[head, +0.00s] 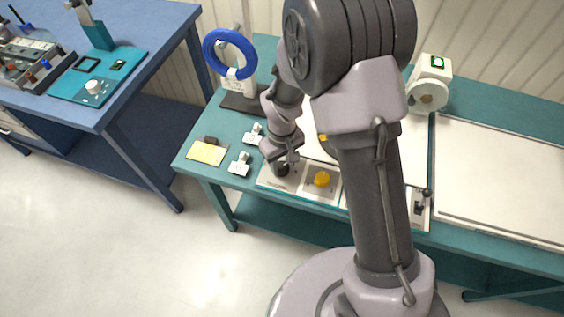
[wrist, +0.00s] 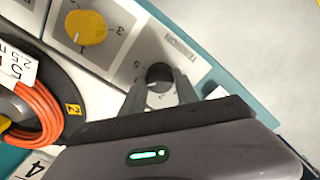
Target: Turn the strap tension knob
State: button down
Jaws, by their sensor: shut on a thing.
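A black round knob (wrist: 158,72) sits on a light grey panel with printed numbers around it. A small printed label (wrist: 181,47) beside it is hard to read. My gripper (wrist: 160,88) is over this panel, its two fingers on either side of the black knob and shut on it. In the head view my gripper (head: 284,162) points down at the left end of the control strip, and the black knob (head: 282,170) shows just below it. A yellow knob (head: 322,179) is on the neighbouring panel; it also shows in the wrist view (wrist: 86,27).
An orange cable coil (wrist: 38,122) lies beside the panels. A blue reel (head: 230,52) stands at the back left, with white clips (head: 240,164) and a yellow card (head: 207,152) in front. A lever switch (head: 419,207) is to the right. The bench's front edge is close.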

aim_at(282, 166)
jog(key=c, duration=0.9)
grip_release()
jog(key=shift+r, duration=0.1)
notch_tip(282, 166, up, 17)
jog(key=p, duration=0.5)
jog(key=shift+r+p, duration=0.15)
jog(key=shift+p, duration=0.2)
jog(key=s+d+r+m+t+y+b, duration=0.1)
jog(key=s+d+r+m+t+b, duration=0.2)
jog(key=s+d+r+m+b, duration=0.45)
jog(key=s+r+m+t, duration=0.1)
jog(key=s, duration=0.2)
jog(key=s+r+m+t, duration=0.1)
jog(key=s, duration=0.2)
jog(key=s+r+m+y, duration=0.1)
jog(key=s, duration=0.3)
jog(key=shift+d+r+t, duration=0.1)
jog(key=shift+d+t, duration=0.3)
